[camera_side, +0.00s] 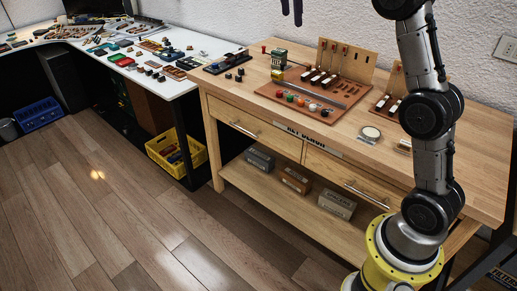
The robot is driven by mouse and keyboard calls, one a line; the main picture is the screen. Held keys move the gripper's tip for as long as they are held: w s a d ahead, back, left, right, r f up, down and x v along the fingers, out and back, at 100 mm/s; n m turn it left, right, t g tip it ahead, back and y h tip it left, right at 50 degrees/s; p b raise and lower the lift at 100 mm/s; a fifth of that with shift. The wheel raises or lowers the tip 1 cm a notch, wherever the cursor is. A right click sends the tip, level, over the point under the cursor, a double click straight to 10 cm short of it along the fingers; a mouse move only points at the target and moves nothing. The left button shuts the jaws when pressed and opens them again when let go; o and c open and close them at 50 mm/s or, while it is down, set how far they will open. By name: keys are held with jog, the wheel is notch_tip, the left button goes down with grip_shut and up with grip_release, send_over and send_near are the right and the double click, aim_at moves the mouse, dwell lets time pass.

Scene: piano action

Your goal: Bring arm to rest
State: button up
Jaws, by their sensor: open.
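My arm (430,110) rises from its yellow base at the lower right and leaves the picture at the top. The gripper is high above the wooden workbench (230,88) and touches nothing.
A dark tray (226,62) is at the bench's left. A cluttered white table (140,60) and a yellow crate (165,146) are further left. The floor is open.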

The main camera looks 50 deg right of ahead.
jog(key=s+a+n+t+y, duration=0.1)
jog(key=s+a+n+t, duration=0.1)
jog(key=s+a+n, duration=0.6)
jog(key=s+a+n+t+y, duration=0.1)
jog(key=s+a+n+t, duration=0.15)
jog(key=s, duration=0.95)
jog(key=s+a+f+n+y, duration=0.1)
jog(key=s+a+f+n, duration=0.1)
jog(key=s+f+n, duration=0.2)
jog(key=s+a+f+n, duration=0.3)
jog(key=s+f+n, duration=0.2)
jog(key=f+n, duration=0.3)
notch_tip(320, 180, down, 3)
jog(key=shift+s+a+f+y, duration=0.2)
jog(key=shift+s+a+y, duration=0.05)
jog(key=shift+a+y, duration=0.15)
dwell(0.4)
